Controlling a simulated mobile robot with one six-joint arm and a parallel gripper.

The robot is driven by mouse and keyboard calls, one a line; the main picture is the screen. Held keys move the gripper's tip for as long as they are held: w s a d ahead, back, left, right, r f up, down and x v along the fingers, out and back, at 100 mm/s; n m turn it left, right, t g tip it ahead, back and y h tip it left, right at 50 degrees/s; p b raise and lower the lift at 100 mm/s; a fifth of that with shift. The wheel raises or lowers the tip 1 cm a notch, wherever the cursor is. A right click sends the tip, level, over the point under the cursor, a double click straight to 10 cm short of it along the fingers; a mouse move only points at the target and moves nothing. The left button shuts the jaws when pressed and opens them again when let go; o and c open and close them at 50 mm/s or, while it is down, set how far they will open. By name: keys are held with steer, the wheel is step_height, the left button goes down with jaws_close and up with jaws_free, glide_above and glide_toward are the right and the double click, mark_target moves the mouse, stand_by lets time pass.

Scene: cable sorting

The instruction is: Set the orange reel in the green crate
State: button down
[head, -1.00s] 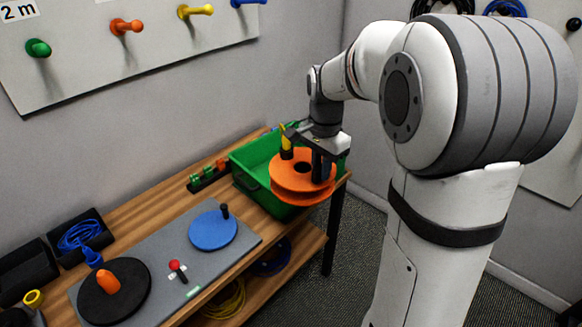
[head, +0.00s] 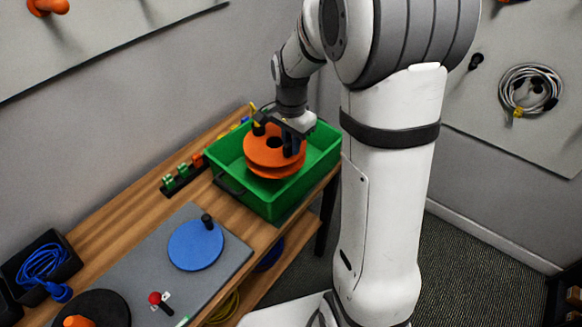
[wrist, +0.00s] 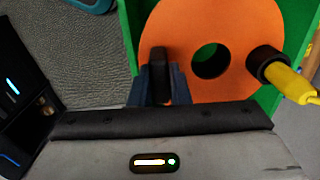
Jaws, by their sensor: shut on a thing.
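The orange reel (head: 262,160) has two round flanges, a centre hole and a black-and-yellow cable plug (head: 257,117) on top. My gripper (head: 290,145) is shut on its right side, seen from the head. The reel is within the outline of the green crate (head: 243,190), roughly level. I cannot tell whether it touches the crate floor. In the wrist view, the fingers (wrist: 162,80) are at the reel's left edge (wrist: 195,22), left of the hole. The plug (wrist: 285,76) is to the right. Green crate wall (wrist: 132,22) shows beyond the reel.
The crate stands at the far end of a wooden bench (head: 140,185). A grey mat (head: 190,250) beside it bears a blue disc (head: 195,246) with a black knob. A small rack (head: 185,172) of coloured pieces is left of the crate. The wall rises behind.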

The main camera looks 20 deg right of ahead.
mark_target(292, 170)
step_height(292, 170, down, 10)
steer(key=shift+d+f, duration=0.15)
stand_by(0.3)
steer(key=shift+f, duration=0.2)
steer(key=c, duration=1.6)
jaws_free()
steer(key=shift+c, duration=0.2)
steer(key=shift+r, duration=0.1)
